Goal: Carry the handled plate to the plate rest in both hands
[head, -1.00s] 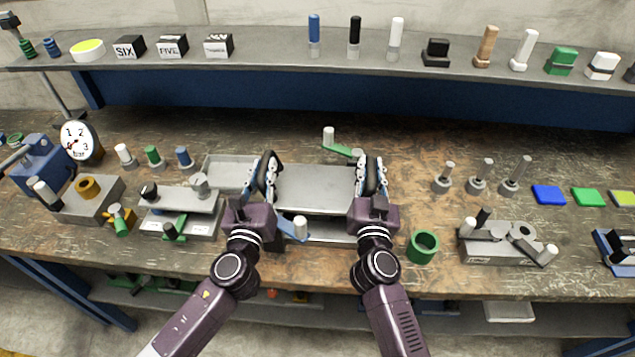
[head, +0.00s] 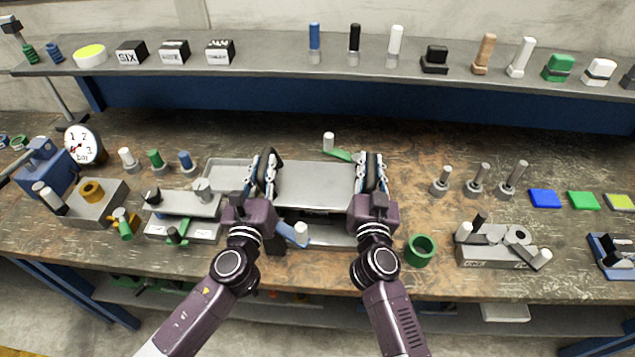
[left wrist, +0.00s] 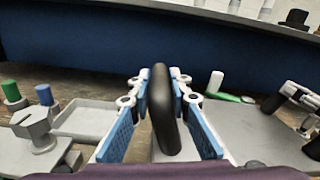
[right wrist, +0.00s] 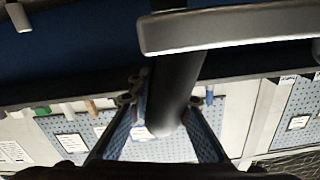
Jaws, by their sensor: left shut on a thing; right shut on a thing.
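The handled plate (head: 313,186) is a flat grey metal plate with a dark upright handle at each side. It is over the middle of the bench. My left gripper (head: 265,172) is shut on its left handle, which shows black between blue finger pads in the left wrist view (left wrist: 168,115). My right gripper (head: 371,172) is shut on the right handle, dark between the pads in the right wrist view (right wrist: 175,95). The plate looks about level. A grey fixture (head: 325,239) shows partly below its near edge; I cannot tell whether it is the plate rest.
A shallow grey tray (head: 228,175) lies left of the plate. A green lever with a white knob (head: 328,142) is behind it, and a blue lever with a white knob (head: 300,232) in front.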

